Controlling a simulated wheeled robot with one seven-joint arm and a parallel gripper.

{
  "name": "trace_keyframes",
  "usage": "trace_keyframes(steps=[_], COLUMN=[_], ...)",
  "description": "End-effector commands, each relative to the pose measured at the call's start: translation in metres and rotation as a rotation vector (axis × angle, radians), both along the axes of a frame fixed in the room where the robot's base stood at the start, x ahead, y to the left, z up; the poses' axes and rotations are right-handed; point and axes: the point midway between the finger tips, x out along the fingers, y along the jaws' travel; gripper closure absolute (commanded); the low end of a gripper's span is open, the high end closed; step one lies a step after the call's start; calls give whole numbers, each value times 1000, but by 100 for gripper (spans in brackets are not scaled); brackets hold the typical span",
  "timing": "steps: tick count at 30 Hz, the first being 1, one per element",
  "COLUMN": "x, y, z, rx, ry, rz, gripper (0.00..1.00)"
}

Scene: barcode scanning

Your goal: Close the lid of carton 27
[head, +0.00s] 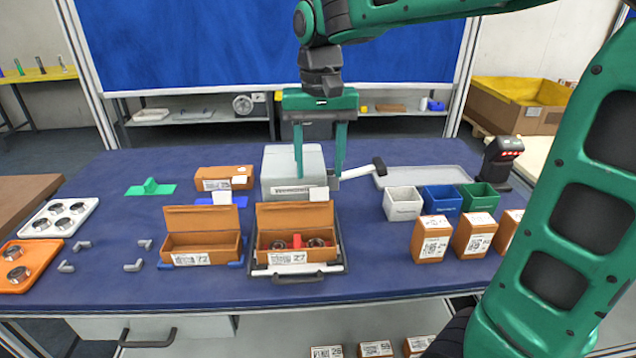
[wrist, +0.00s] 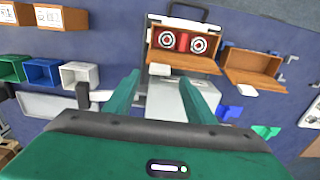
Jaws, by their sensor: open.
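Carton 27 (head: 289,258) is a brown box on a grey tray near the front middle of the table. Its lid (head: 295,216) stands up open at the back edge. Inside are two round metal parts and a red piece between them. In the wrist view, carton 27 (wrist: 184,65) shows at the top middle with its contents visible. My gripper (head: 320,172) is open and empty, fingers pointing down, above and behind carton 27, in front of or over the grey box (head: 292,165). It also shows in the wrist view (wrist: 166,95), apart from the lid.
Carton 72 (head: 202,258) stands open just left of carton 27. Grey, blue and green bins (head: 440,200) and several closed cartons (head: 432,240) stand to the right. A hammer (head: 362,172) lies beside the grey box. The table's front strip is mostly clear.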

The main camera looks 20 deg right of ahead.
Motion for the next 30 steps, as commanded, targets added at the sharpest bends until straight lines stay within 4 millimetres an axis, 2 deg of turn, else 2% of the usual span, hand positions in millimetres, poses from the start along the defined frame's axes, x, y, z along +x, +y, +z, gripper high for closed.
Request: trace_keyframes(steps=[3,9,21,23,27,28,30], x=[-1,-1,0,0,0,0,0], y=[0,0,-1,-1,-1,-1,-3], z=[-20,-42,-49,-49,-48,-48,-48], rx=[0,0,1,1,1,1,1], ry=[3,1,-1,-1,-1,-1,-1], rz=[1,1,0,0,0,0,-1], gripper=[50,50,50,62,95,100,100])
